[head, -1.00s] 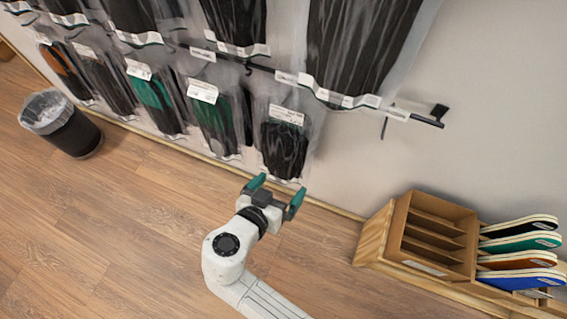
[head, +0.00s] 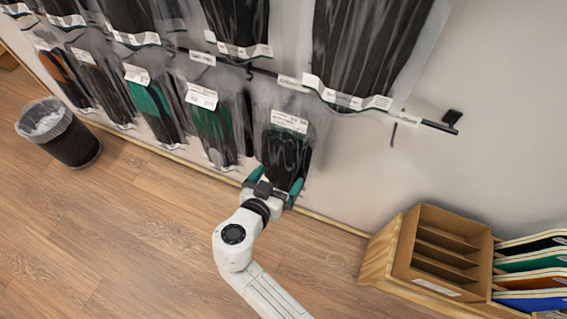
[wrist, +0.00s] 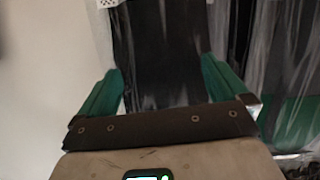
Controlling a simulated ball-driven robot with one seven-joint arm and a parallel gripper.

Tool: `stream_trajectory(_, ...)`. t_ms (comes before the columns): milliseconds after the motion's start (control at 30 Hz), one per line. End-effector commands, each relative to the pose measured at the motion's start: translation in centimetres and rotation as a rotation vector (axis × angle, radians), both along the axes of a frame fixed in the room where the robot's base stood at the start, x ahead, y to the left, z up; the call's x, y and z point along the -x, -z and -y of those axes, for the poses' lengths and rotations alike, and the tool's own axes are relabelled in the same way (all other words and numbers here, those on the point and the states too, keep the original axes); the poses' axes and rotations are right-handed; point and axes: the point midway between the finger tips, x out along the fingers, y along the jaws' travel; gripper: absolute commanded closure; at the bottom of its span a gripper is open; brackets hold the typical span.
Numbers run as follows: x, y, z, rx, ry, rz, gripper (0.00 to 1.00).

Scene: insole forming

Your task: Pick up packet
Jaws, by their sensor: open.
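Clear packets with dark contents hang in rows on the wall. The lower-row packet farthest right (head: 287,143) has a white label at its top and hangs in front of my gripper (head: 275,181). My gripper has green fingers and is open, with one finger toward each side of this packet's lower part. In the wrist view the dark packet (wrist: 155,50) stands between the two open fingers (wrist: 160,85). I cannot tell whether the fingers touch it.
A neighbouring packet with green (head: 213,130) hangs close on the left. A dark rail (head: 440,126) juts out at the right. A wooden divider box (head: 440,245) with coloured insoles (head: 530,262) stands lower right. A lined bin (head: 70,140) stands at far left. Open floor lies between.

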Motion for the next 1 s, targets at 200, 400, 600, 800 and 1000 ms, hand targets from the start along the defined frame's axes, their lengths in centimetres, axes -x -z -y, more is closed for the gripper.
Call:
stream_trajectory(200,-1.06,0.39,0.39,-0.001,0.0,0.0,0.0)
stream_trajectory(400,-1.03,0.37,0.37,0.0,-0.001,0.0,0.04)
stream_trajectory(600,-1.01,0.37,0.37,0.0,-0.001,0.0,0.23)
stream_trajectory(800,-1.0,0.38,0.36,0.0,-0.001,0.0,0.42)
stream_trajectory(1000,-1.01,0.35,0.35,0.0,-0.001,0.0,0.55)
